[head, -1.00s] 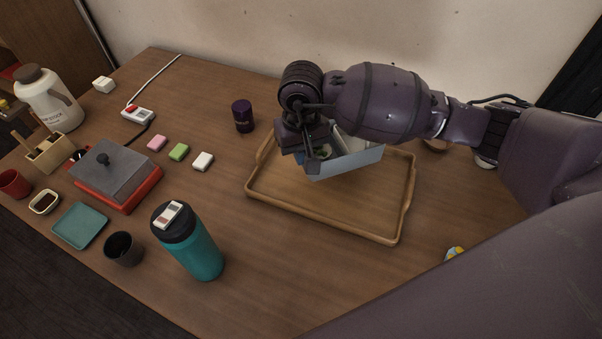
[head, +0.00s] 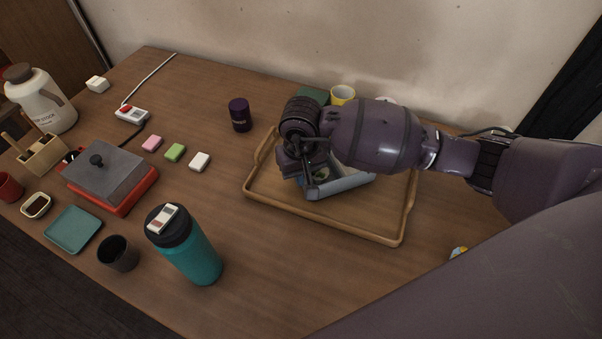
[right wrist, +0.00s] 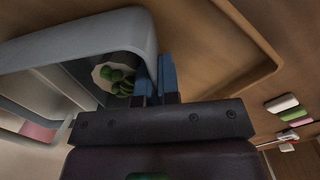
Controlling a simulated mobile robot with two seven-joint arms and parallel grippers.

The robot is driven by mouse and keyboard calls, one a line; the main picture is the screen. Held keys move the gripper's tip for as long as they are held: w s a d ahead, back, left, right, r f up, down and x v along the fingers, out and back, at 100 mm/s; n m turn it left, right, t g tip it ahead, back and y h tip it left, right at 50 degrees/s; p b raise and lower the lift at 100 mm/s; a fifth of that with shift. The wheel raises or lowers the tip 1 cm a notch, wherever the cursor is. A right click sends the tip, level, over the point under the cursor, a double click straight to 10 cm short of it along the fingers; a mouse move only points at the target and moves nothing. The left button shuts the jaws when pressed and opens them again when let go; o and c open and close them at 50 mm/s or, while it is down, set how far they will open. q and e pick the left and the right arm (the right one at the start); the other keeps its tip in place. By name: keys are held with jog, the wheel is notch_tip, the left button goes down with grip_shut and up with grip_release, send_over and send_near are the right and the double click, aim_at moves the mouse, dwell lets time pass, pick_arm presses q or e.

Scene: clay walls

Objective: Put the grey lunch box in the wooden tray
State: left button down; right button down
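The grey lunch box (head: 345,183) is inside the rim of the wooden tray (head: 313,212), open side up, low over or on its floor; contact underneath is hidden. My right gripper (head: 312,184) is at its left end, pointing down, with the forearm covering much of the box. In the right wrist view the blue-padded fingers (right wrist: 160,76) are close together on the wall of the lunch box (right wrist: 105,27). Green food in a pale cup (right wrist: 116,80) shows inside the box. My left gripper is out of view.
A yellow mug (head: 343,95) and a dark green item (head: 313,96) stand behind the tray. A dark purple jar (head: 240,115) is left of it. A teal bottle (head: 190,248) stands at front left. The tray's front floor is clear.

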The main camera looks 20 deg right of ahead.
jog(key=shift+f, duration=0.15)
jog(key=c, duration=1.7)
grip_release()
jog(key=o, duration=0.3)
jog(key=shift+o, duration=0.2)
